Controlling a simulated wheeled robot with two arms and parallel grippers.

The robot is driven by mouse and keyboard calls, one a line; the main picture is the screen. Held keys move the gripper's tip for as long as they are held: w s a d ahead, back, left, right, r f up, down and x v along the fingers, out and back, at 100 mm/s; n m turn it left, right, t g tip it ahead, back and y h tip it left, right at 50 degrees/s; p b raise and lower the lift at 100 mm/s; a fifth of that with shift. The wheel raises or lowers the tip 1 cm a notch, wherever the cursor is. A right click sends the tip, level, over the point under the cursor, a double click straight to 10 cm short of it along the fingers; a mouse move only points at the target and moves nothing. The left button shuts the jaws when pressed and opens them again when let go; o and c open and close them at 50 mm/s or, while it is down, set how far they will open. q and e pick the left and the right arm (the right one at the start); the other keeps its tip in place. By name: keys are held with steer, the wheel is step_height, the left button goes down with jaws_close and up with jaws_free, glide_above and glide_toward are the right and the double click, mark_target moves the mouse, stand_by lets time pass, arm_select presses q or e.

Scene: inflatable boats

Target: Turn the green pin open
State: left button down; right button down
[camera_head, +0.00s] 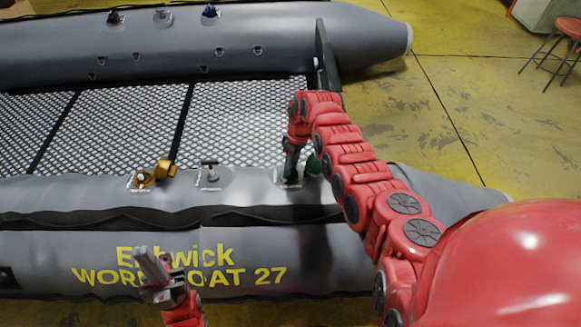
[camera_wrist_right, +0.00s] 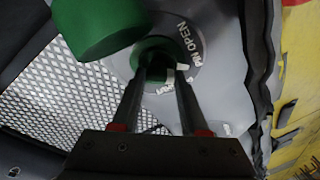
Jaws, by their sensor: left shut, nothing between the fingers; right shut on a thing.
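The green valve with its pin (camera_wrist_right: 150,49) sits in a round grey plate lettered "PIN OPEN" in the right wrist view. A green cap (camera_wrist_right: 98,28) stands beside it, off the opening; it also shows in the head view (camera_head: 313,164). My right gripper (camera_wrist_right: 166,70) is shut on the pin at the valve's middle; the fingers partly hide the pin. In the head view the right gripper (camera_head: 290,172) reaches down to the valve on the near tube. My left gripper (camera_head: 148,254) is shut and empty in front of the boat's side lettering.
The far tube (camera_head: 270,30) has several valves. A red stool (camera_head: 570,27) stands far right on open yellow floor.

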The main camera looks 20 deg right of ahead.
steer(key=n+b, duration=0.2)
steer(key=b, duration=0.1)
steer(key=n+b, duration=0.2)
steer(key=b, duration=0.1)
steer(key=n+b, duration=0.2)
steer(key=b, duration=0.1)
steer(key=shift+d+f+g+y, duration=0.2)
steer(key=shift+f+g+y, duration=0.05)
steer(key=shift+g+y, duration=0.15)
steer(key=shift+n+b, duration=0.4)
steer(key=shift+b, duration=0.2)
steer(key=shift+r+n, duration=0.25)
steer(key=shift+n, duration=0.05)
steer(key=shift+c, duration=2.1)
jaws_free()
